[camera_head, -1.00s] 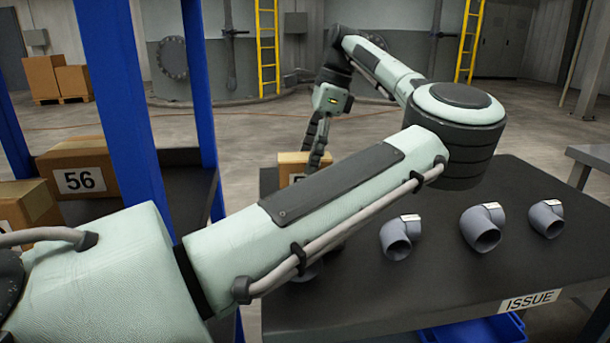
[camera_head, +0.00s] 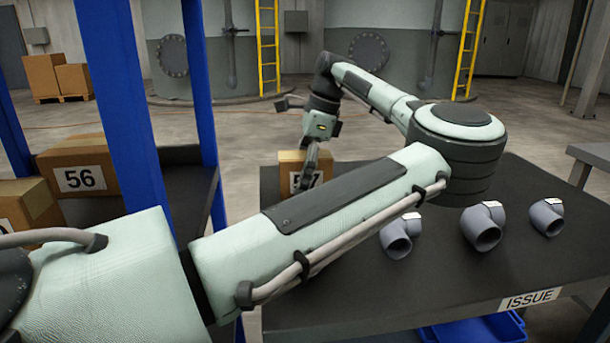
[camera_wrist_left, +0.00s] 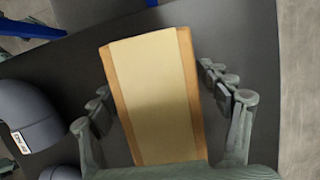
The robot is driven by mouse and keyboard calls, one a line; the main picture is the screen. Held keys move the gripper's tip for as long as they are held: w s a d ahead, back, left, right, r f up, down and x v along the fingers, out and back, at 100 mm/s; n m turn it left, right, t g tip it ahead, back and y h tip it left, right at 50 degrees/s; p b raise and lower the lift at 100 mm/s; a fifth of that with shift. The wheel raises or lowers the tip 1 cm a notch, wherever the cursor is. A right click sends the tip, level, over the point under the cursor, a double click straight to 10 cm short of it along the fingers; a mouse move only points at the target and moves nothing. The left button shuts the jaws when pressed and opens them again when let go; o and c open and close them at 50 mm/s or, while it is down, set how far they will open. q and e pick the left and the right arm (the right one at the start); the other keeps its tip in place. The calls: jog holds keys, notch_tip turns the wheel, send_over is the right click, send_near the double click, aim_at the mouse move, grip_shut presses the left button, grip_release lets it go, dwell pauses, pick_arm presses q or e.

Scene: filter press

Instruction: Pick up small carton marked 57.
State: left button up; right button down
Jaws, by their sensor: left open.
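The small carton marked 57 (camera_head: 291,168) stands on the dark issue table, at its far left part in the head view. One finger of my left gripper (camera_head: 308,162) hangs in front of its label and hides part of the number. In the left wrist view the carton (camera_wrist_left: 153,95), with a pale tape strip along its top, lies between the two spread fingers of my left gripper (camera_wrist_left: 168,115). Gaps show between the fingers and its sides. The gripper is open and holds nothing. My right gripper is not in view.
Several grey pipe elbows (camera_head: 484,227) stand on the table (camera_head: 400,290), right of my forearm. A carton marked 56 (camera_head: 80,178) sits on a blue-post rack (camera_head: 140,110) at left. A blue bin (camera_head: 475,330) is below the table edge.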

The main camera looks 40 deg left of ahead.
pick_arm(q)
jog(key=shift+f, duration=0.15)
jog(key=c, duration=1.6)
